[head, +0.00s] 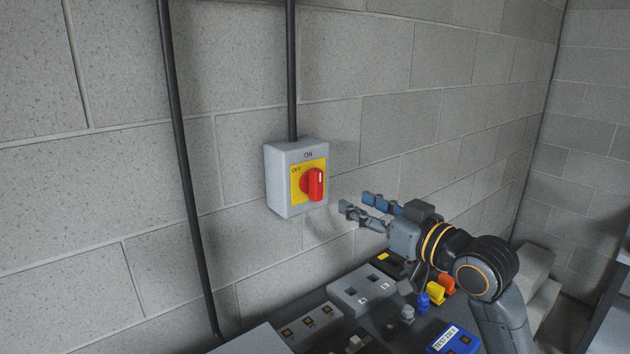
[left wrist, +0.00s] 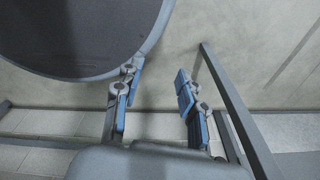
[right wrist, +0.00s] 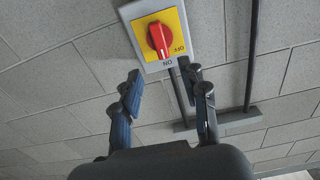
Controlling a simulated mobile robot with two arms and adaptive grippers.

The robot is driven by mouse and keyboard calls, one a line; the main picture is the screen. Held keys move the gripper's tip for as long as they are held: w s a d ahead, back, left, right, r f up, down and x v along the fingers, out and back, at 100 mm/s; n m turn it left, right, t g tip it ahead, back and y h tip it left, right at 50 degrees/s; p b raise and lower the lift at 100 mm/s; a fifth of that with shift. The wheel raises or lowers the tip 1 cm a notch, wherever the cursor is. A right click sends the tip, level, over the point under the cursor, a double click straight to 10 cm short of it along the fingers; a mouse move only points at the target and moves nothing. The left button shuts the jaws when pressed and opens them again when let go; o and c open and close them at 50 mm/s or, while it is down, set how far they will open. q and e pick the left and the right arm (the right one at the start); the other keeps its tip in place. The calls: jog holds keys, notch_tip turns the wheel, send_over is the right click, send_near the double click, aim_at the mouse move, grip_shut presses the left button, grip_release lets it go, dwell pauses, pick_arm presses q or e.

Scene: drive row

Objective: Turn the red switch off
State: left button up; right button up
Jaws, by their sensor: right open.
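The red switch (head: 315,184) is a rotary knob on a yellow plate, on a grey box (head: 276,182) fixed to the block wall. Its handle stands upright, towards the ON label at the top; OFF is at the plate's upper left. My right gripper (head: 356,202) is open and empty, to the right of the box and slightly below the knob, apart from it. In the right wrist view the knob (right wrist: 160,40) shows upside down beyond the open fingers (right wrist: 161,85). My left gripper (left wrist: 157,88) shows only in its wrist view, open and empty.
A bench below the switch bears a grey socket block (head: 362,290), a button panel (head: 311,325), a blue labelled box (head: 453,340) and yellow, orange and blue connectors (head: 436,292). A black conduit (head: 184,165) runs down the wall on the left.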

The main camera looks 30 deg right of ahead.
jog(key=p, duration=0.2)
send_near(320, 185)
jog(key=w, duration=0.5)
jog(key=w+p, duration=0.1)
jog(key=w, duration=0.3)
jog(key=shift+w+a+r, duration=0.1)
jog(key=shift+w+a, duration=0.2)
jog(key=shift+a, duration=0.05)
pick_arm(q)
jog(key=r, duration=0.1)
jog(key=s+r, duration=0.1)
jog(key=r, duration=0.1)
jog(key=shift+s+r, duration=0.3)
pick_arm(e)
grip_shut()
